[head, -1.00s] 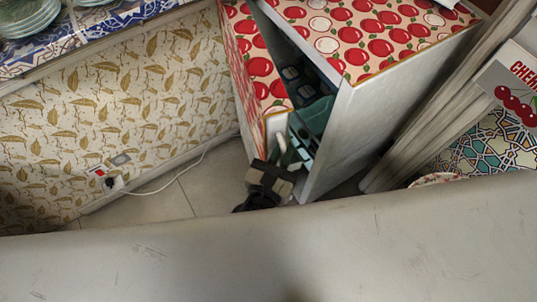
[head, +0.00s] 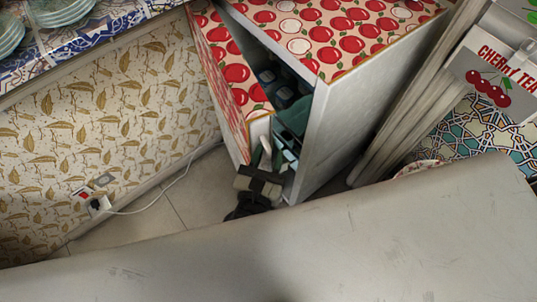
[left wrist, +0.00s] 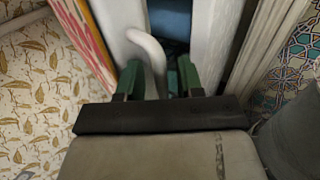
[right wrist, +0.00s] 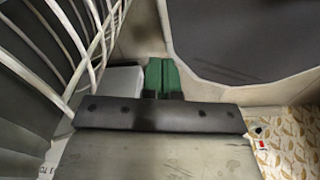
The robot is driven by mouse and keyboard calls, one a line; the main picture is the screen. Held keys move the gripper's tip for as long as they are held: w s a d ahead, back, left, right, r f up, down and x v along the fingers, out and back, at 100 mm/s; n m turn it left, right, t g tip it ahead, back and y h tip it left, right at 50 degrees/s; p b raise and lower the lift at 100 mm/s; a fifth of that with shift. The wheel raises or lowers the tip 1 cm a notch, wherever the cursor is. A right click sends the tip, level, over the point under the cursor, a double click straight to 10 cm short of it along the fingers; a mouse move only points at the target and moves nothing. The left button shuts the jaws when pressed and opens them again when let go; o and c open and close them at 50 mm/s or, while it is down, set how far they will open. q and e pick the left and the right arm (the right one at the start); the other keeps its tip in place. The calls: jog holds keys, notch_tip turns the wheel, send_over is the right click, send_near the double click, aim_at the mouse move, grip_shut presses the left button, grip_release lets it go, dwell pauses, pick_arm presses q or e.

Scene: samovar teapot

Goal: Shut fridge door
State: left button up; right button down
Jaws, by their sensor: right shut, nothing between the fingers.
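The fridge (head: 350,60) has an apple-patterned top and grey sides. Its apple-patterned door (head: 228,70) stands ajar, with dark and teal contents (head: 290,90) showing in the gap. My left gripper (head: 264,168) is low at the door's free edge, by the opening. In the left wrist view, my left gripper (left wrist: 158,78) has its green fingers apart, with the white curved handle (left wrist: 150,48) between them, nearer the left finger. Whether they touch is unclear. In the right wrist view, my right gripper (right wrist: 161,76) is shut and empty, away from the fridge.
A patterned wall (head: 100,130) with a socket and white cable (head: 150,208) is left of the door. Tiled floor (head: 190,205) lies between. Pale slats (head: 415,100) and a cherry tea box (head: 495,75) stand right of the fridge. White rails (right wrist: 85,40) are near my right gripper.

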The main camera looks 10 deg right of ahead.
pick_arm(q)
jog(key=b+v, duration=0.4)
jog(key=v, duration=0.6)
jog(key=shift+s+a, duration=0.2)
jog(key=shift+s, duration=0.1)
